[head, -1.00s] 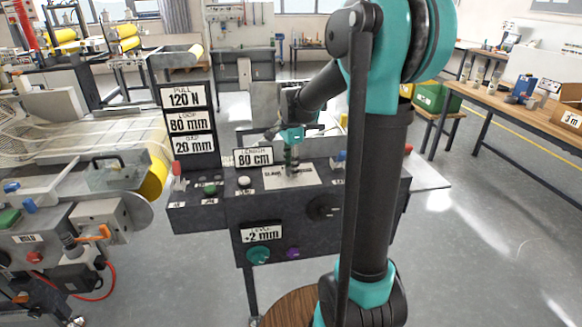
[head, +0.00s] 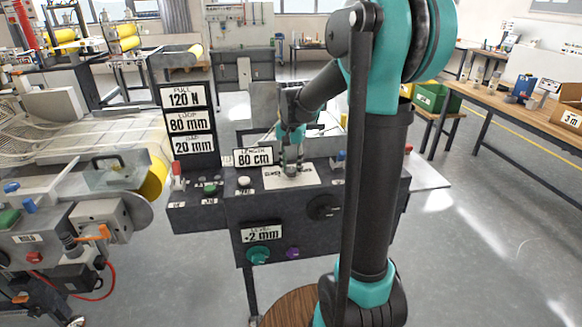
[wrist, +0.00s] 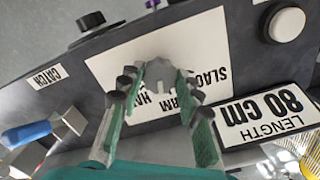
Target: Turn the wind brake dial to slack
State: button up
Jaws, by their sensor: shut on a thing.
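The wind brake dial (wrist: 158,72) is a grey knob on a white label plate (wrist: 112,72) on top of the dark control console. In the wrist view the word SLACK (wrist: 208,78) reads upside down just right of the dial; the other words are partly covered by my fingers. My gripper (wrist: 157,84) has its green-padded fingers on either side of the dial, shut on it. In the head view my gripper (head: 291,168) points down onto the plate and hides the dial. I cannot tell exactly where the dial points.
A LENGTH 80 cm sign (head: 253,156) stands close to the left of the plate. A white button (head: 244,181) and a green button (head: 210,189) sit on the console top. A black knob (head: 323,207), a teal knob (head: 257,255) and a purple knob (head: 292,253) are on its front.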

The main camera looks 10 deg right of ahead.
aim_at(292, 169)
jog(key=n, duration=0.7)
jog(key=shift+d, duration=0.1)
jog(key=n, duration=0.4)
jog(key=shift+n, duration=1.9)
jog(key=o, duration=1.2)
jog(key=shift+c, duration=0.2)
notch_tip(292, 169, up, 12)
